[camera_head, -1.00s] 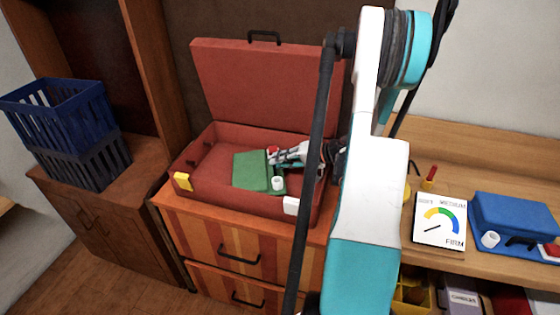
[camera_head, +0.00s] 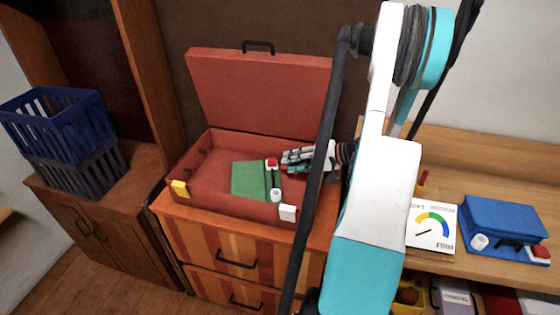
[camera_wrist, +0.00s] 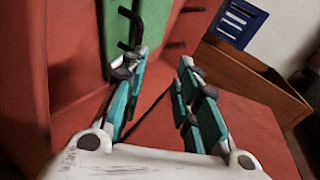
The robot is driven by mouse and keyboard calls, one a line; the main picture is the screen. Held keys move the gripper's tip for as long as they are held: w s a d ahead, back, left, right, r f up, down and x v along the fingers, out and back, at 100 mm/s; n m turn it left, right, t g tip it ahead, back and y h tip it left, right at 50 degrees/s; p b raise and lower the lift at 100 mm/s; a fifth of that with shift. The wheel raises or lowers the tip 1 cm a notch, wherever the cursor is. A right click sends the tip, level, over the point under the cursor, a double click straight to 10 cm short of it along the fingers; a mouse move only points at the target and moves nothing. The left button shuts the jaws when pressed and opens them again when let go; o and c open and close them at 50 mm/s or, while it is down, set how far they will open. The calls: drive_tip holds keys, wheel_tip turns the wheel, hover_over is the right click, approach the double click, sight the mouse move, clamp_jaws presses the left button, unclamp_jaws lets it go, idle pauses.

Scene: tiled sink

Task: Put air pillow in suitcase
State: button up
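The open red suitcase (camera_head: 215,200) sits on the striped drawer cabinet, its lid (camera_head: 260,95) raised at the back. A flat green air pillow (camera_head: 250,178), with a red cap and a white cylinder along its right edge, lies on the suitcase floor. It also shows in the wrist view (camera_wrist: 173,35), beyond my fingers. My gripper (camera_head: 285,159) is inside the suitcase area, just right of the green pillow. In the wrist view my gripper (camera_wrist: 160,70) has its two fingers apart with nothing held between them. My arm hides the suitcase's right end.
A similar blue pillow (camera_head: 505,222) lies on the right wooden bench beside a firmness gauge card (camera_head: 432,228). Blue baskets (camera_head: 55,125) stand stacked on the left cabinet. The suitcase walls and raised lid bound the space around my gripper.

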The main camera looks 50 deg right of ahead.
drive_tip(key=shift+p+v, duration=0.4)
drive_tip(key=shift+v, duration=2.1)
drive_tip(key=shift+o, duration=0.2)
